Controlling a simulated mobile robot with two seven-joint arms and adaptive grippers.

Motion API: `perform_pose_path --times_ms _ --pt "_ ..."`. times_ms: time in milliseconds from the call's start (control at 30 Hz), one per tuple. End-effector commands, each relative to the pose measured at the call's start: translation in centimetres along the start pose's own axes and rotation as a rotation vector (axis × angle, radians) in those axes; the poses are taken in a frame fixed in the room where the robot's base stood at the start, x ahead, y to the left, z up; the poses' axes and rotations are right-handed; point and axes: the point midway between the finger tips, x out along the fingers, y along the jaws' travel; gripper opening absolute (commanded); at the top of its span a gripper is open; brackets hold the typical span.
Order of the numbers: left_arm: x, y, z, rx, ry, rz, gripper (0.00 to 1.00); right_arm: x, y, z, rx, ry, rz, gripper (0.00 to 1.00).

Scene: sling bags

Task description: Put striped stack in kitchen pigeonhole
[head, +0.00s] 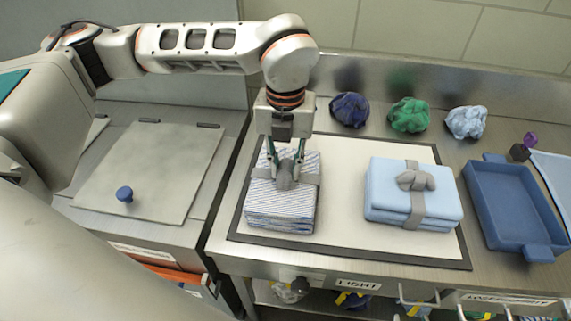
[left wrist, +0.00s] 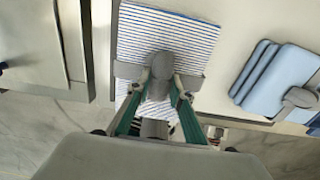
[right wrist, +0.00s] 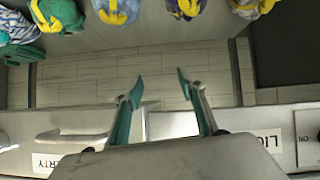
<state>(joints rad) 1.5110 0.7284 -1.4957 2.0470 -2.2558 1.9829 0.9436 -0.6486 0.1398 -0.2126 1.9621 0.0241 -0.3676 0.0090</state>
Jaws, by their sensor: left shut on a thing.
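The striped stack (head: 283,215), white cloth with blue lines and a grey band, sits on the left part of the pale mat with a dark border (head: 345,240). It also shows in the left wrist view (left wrist: 190,35). My left gripper (head: 285,178) points down over the stack and is shut on the grey knot (left wrist: 162,66) of its band. The stack seems to rest on the mat. My right gripper (right wrist: 158,80) is open and empty, in front of the counter's front edge. It is not visible in the head view. I cannot make out a label reading kitchen.
A light blue stack with a grey band (head: 412,195) lies on the mat's right. Crumpled navy (head: 349,109), green (head: 409,114) and pale blue (head: 466,121) cloths lie behind. A blue tray (head: 512,207) is at right. Labels reading LIGHT (head: 358,284) mark the counter front, with bundles below.

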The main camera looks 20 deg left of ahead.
Motion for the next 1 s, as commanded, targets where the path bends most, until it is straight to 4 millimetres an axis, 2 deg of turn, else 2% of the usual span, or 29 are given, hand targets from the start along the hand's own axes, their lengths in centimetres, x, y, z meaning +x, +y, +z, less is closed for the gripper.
perform_pose_path --times_ms 300,333,367,400,767,867,1000 --pt "0.3 0.0 0.0 0.0 -0.001 -0.002 0.0 0.2 -0.1 0.3 0.0 -0.001 0.0 0.4" --pt "0.2 0.0 0.0 0.0 0.0 0.0 0.29 0.1 0.0 0.2 0.0 0.0 0.0 0.4" --pt "0.2 0.0 0.0 0.0 0.0 0.0 0.36 0.1 0.0 0.2 0.0 0.0 0.0 0.4" --pt "0.2 0.0 0.0 0.0 0.0 0.0 0.38 0.1 0.0 0.2 0.0 0.0 0.0 0.4" --pt "-0.1 0.0 0.0 0.0 0.0 0.0 0.38 0.0 0.0 0.0 0.0 0.0 0.0 0.4" --pt "-0.8 0.0 0.1 0.0 -0.002 -0.001 0.38 0.0 0.0 0.0 0.0 0.0 0.0 0.4" --pt "-3.2 -0.1 0.1 -0.001 -0.004 -0.002 0.38 0.1 0.0 0.2 0.0 -0.001 0.0 0.4"
